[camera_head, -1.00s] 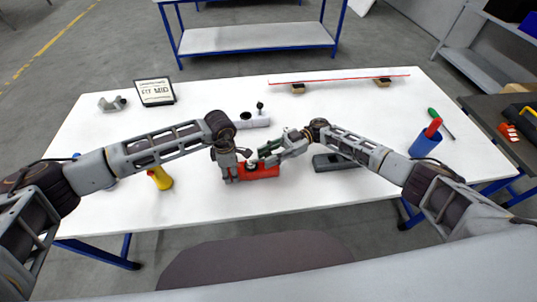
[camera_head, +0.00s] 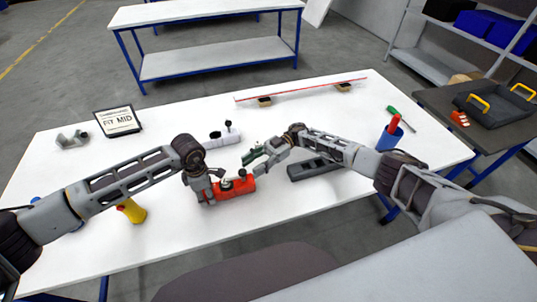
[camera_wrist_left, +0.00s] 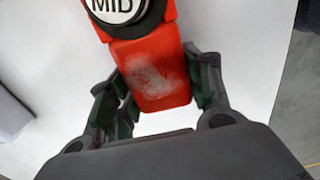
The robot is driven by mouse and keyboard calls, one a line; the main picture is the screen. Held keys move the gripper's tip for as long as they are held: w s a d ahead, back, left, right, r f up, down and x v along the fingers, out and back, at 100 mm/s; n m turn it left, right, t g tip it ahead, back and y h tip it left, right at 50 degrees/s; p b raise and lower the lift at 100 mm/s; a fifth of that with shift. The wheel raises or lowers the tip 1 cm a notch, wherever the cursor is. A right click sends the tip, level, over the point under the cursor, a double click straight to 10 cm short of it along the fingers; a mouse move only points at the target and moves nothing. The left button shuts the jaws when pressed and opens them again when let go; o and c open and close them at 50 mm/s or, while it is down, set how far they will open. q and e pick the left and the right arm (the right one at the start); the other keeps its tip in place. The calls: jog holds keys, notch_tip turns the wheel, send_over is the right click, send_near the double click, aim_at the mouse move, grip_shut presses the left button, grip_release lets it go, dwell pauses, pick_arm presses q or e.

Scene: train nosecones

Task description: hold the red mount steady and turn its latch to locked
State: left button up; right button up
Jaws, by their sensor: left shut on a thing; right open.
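The red mount (camera_head: 236,188) lies on the white table near its front middle. Its upper side carries a dark round part and a small dark lever-like piece, too small in the head view to tell the latch's position. In the left wrist view the mount's red end (camera_wrist_left: 152,75) sits between my fingers, with a white disc (camera_wrist_left: 115,8) marked "MID" in a black ring, cut by the top edge. My left gripper (camera_head: 205,192) is shut on the mount's left end. My right gripper (camera_head: 256,156), with green fingers, is open, just above and behind the mount's right part, apparently clear of it.
A white fixture (camera_head: 224,136) stands behind the mount. A dark grey tray (camera_head: 312,168) lies to the right under my right arm. A yellow piece (camera_head: 132,211), a "FIT MID" sign (camera_head: 117,121) and a blue holder (camera_head: 389,136) stand farther out.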

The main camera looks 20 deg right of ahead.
jog(key=v, duration=0.7)
dwell(0.3)
dwell(0.3)
pick_arm(q)
jog(key=o, duration=1.2)
notch_tip(320, 180, up, 12)
pick_arm(e)
jog(key=shift+w+r, duration=0.1)
dwell(0.4)
